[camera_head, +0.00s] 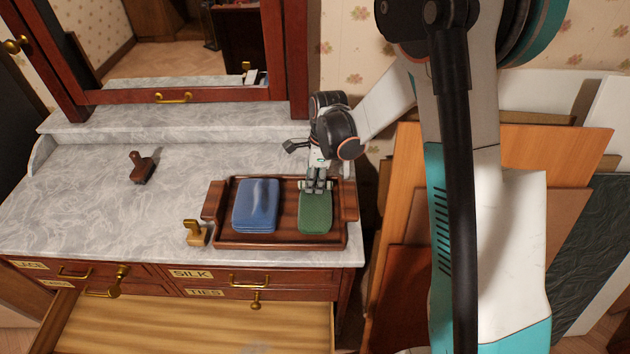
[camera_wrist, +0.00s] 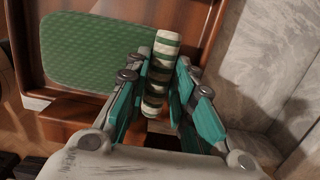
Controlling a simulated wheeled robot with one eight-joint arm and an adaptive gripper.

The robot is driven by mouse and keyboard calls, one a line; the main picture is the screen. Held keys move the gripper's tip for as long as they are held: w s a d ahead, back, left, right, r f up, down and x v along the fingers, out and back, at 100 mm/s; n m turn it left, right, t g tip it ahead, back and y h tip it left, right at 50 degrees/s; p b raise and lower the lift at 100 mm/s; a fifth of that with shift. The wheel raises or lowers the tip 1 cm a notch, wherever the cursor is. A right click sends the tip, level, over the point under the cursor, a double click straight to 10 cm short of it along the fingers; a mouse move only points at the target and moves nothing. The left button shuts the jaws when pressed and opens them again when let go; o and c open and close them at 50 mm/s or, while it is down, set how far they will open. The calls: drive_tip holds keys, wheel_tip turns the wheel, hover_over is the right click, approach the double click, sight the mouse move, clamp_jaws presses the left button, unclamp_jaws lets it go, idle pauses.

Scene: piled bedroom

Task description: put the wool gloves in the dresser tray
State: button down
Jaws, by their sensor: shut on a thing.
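The dresser tray (camera_head: 280,243) is dark wood and sits at the right end of the marble dresser top. A blue folded cloth-like item (camera_head: 256,206) lies in its left part and a green one (camera_head: 315,214) in its right part. The green one also shows in the wrist view (camera_wrist: 92,52). My gripper (camera_head: 316,187) is over the far right part of the tray. In the wrist view its fingers (camera_wrist: 163,66) are shut on a green, white and dark striped roll (camera_wrist: 166,46). The roll is beside the green item. I cannot tell whether it touches the tray. No glove fingers show.
A brass stand-like object (camera_head: 196,234) is left of the tray. A brown-handled object (camera_head: 142,168) lies farther left. A drawer (camera_head: 190,325) is pulled open below. A mirror (camera_head: 180,45) stands behind, and boards (camera_head: 550,150) lean at right. The left marble is mostly clear.

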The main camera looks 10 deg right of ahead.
drive_tip(key=c, duration=1.4)
unclamp_jaws()
drive_tip(key=shift+f, duration=0.1)
drive_tip(key=shift+o, duration=0.2)
drive_tip(key=s+d+r+n+t+p, duration=0.1)
drive_tip(key=s+d+r+n, duration=0.15)
drive_tip(key=r, duration=0.75)
drive_tip(key=s+d+r+n+t+p, duration=0.1)
drive_tip(key=s+r+n+p, duration=0.15)
drive_tip(key=r, duration=0.75)
drive_tip(key=s+d+r+n+t, duration=0.2)
drive_tip(key=s+n, duration=0.5)
drive_tip(key=s, duration=0.2)
drive_tip(key=s+d+r+n+t+h, duration=0.1)
drive_tip(key=s+d+r+n+t, duration=0.1)
drive_tip(key=s+n, duration=0.6)
drive_tip(key=shift+s+d+r+t+b, duration=0.45)
drive_tip(key=shift+s+r, duration=0.4)
drive_tip(key=shift+s, duration=0.3)
